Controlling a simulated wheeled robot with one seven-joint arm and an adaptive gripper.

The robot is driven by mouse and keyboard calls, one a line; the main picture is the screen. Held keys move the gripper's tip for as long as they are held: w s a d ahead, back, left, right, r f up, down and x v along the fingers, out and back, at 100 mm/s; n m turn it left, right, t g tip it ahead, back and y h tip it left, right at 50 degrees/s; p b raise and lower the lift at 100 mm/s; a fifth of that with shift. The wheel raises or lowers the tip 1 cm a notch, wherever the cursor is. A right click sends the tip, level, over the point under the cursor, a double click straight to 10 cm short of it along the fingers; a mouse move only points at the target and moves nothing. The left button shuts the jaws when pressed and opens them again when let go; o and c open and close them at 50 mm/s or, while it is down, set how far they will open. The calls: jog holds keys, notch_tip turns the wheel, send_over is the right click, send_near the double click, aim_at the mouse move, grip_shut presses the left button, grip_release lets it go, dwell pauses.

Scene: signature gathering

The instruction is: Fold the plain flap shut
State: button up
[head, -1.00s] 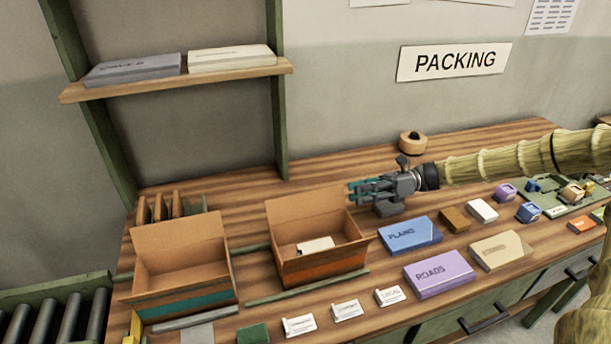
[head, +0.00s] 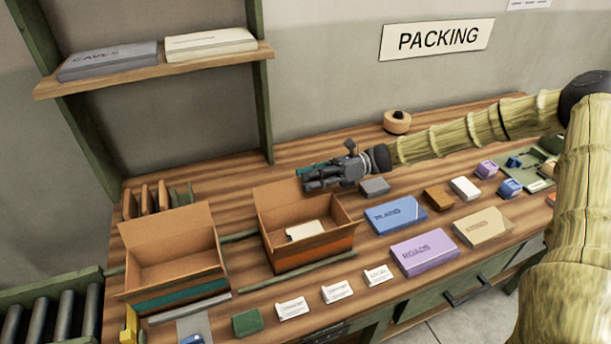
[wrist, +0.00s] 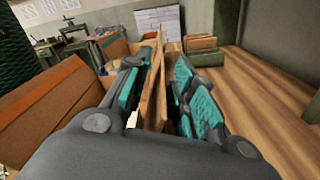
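Two open cardboard boxes stand on the bench. The left one (head: 180,298) has a teal stripe; the right one (head: 320,255) has an orange stripe and a pale packet (head: 304,231) inside. The orange-striped box's back flap (head: 275,203) stands up, with no marking that I can see. My gripper (head: 312,176) is at that flap's right end. In the wrist view, my gripper (wrist: 160,100) has its teal-padded fingers apart, with the upright cardboard (wrist: 154,95) between them. I cannot tell whether either finger touches it.
Blue (head: 395,214) and purple (head: 423,251) boxes lie right of the orange-striped box. A grey block (head: 374,187) lies below my wrist. White cards (head: 337,291) line the front. Upright brown pieces (head: 146,201) stand behind the left box. A shelf (head: 150,72) hangs above.

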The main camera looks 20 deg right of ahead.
aim_at(314, 197)
jog(key=shift+s+a, duration=0.1)
jog(key=shift+a, duration=0.45)
grip_shut()
jog(key=shift+s, duration=0.1)
jog(key=n+b, duration=0.1)
jog(key=s+n+b, duration=0.1)
jog(key=n+b, duration=0.1)
jog(key=n, duration=0.1)
jog(key=shift+s+r, duration=0.1)
jog(key=shift+s, duration=0.15)
jog(key=s+n+b, duration=0.1)
jog(key=n, duration=0.1)
jog(key=s+n+b, duration=0.1)
jog(key=n+b, duration=0.2)
jog(key=n, duration=0.1)
jog(key=shift+s+d+f+b, duration=0.1)
jog(key=shift+s+f+b, duration=0.2)
jog(key=shift+s+b, duration=0.1)
jog(key=shift+s+f+n+b, duration=0.15)
jog(key=shift+s+n+b, duration=0.15)
jog(key=shift+n+b, duration=0.55)
jog(key=shift+s+f+n+b, duration=0.15)
jog(key=shift+s+n+b, duration=0.15)
jog(key=shift+n+b, duration=0.5)
jog(key=shift+n, duration=0.35)
